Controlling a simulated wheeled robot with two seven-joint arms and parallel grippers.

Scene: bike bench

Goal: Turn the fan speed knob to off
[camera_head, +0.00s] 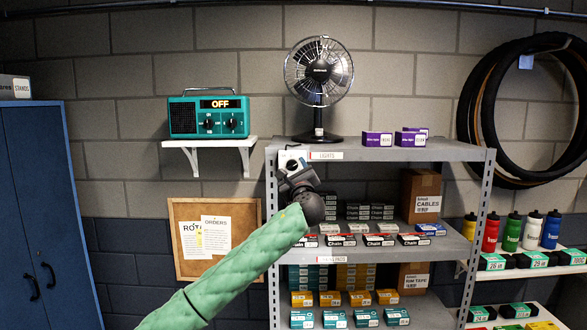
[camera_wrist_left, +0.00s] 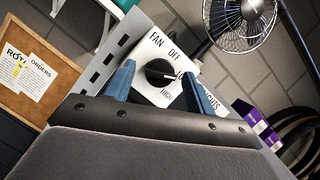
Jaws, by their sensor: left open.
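The fan speed knob (camera_wrist_left: 158,72) is black and round on a white plate (camera_wrist_left: 148,50) marked FAN, OFF, HIGH and a partly hidden label starting with L. Its light pointer seems to face that L label, not OFF. In the head view the white plate (camera_head: 290,158) is on the shelf's upper left corner. My left gripper (camera_wrist_left: 162,84) is open, its blue fingers on either side of the knob; I cannot tell if they touch it. In the head view the left gripper (camera_head: 296,172) is just in front of the plate. The black fan (camera_head: 319,72) stands on the shelf top.
The grey shelf (camera_head: 370,151) carries purple boxes (camera_head: 377,139) on top and several small boxes below. A teal radio (camera_head: 203,112) reading OFF sits on a wall bracket to the left. Tyres (camera_head: 468,110) hang at the right.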

